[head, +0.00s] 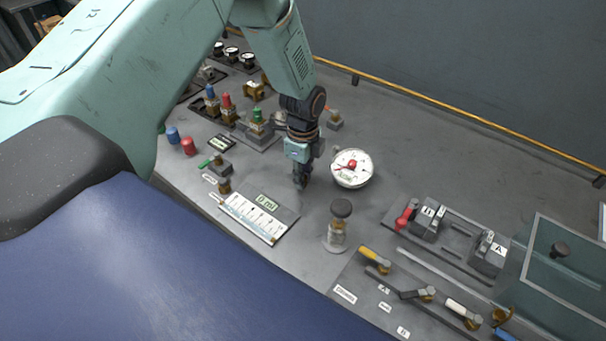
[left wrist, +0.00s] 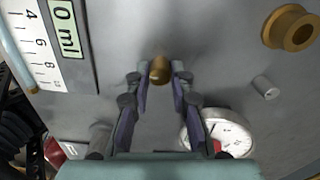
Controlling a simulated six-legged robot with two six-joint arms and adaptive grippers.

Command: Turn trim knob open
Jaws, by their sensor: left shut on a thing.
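A small brass knob (left wrist: 160,70) stands between my fingertips in the left wrist view, with a finger on each side of it. My left gripper (head: 300,183) reaches down to the grey bench top, and its fingers (left wrist: 161,82) are closed on this knob. In the head view the knob is hidden by the fingers. No label naming it as the trim knob is legible. My right gripper is in neither view.
A white dial gauge (head: 352,168) stands right of the gripper and a "0 ml" scale panel (head: 258,217) lies lower left. A dark-capped jar (head: 337,235) stands in front. Lever valves (head: 375,259) are at lower right, colored knobs (head: 228,106) behind left. Bare bench lies beyond the gauge.

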